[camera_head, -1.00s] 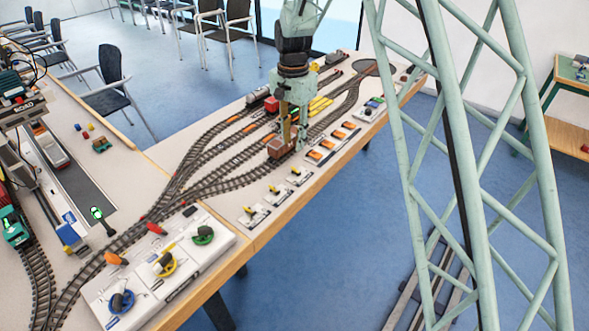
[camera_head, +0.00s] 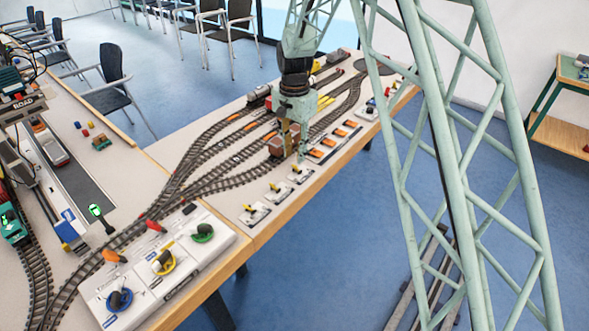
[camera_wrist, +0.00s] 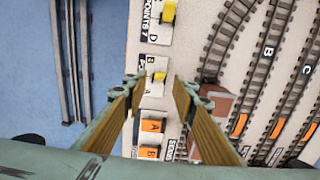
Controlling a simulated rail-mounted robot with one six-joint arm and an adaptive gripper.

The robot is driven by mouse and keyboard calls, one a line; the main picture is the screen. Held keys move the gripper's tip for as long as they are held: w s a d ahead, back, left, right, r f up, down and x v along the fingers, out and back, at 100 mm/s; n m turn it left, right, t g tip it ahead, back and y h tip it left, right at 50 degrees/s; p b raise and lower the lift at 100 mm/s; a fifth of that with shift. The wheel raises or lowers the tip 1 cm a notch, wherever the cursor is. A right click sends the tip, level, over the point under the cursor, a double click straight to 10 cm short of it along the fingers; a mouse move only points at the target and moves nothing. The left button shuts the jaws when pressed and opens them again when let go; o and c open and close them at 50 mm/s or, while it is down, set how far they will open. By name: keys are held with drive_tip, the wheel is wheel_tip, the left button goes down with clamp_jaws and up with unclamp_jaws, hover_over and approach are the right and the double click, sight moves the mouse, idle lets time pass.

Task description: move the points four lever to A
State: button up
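A small lever plate with a yellow knob (camera_wrist: 159,77) lies between my fingertips in the wrist view, with a B above the knob and an A below it. Its points number is not readable. My gripper (camera_wrist: 160,86) is open and empty above this plate, fingers apart on either side. In the head view my gripper (camera_head: 293,148) hangs over the front row of the layout, beside the brown wagon.
A plate marked POINTS 7 (camera_wrist: 167,22) lies above in the wrist view. Orange A and B switches (camera_wrist: 151,126) lie below. The brown wagon (camera_head: 277,148) stands on the tracks close to my gripper. A white panel with coloured handles (camera_head: 160,275) is at the front left.

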sight(294, 167)
drive_tip(key=shift+f+b, duration=0.7)
drive_tip(key=shift+f, duration=2.75)
drive_tip(key=c, duration=0.9)
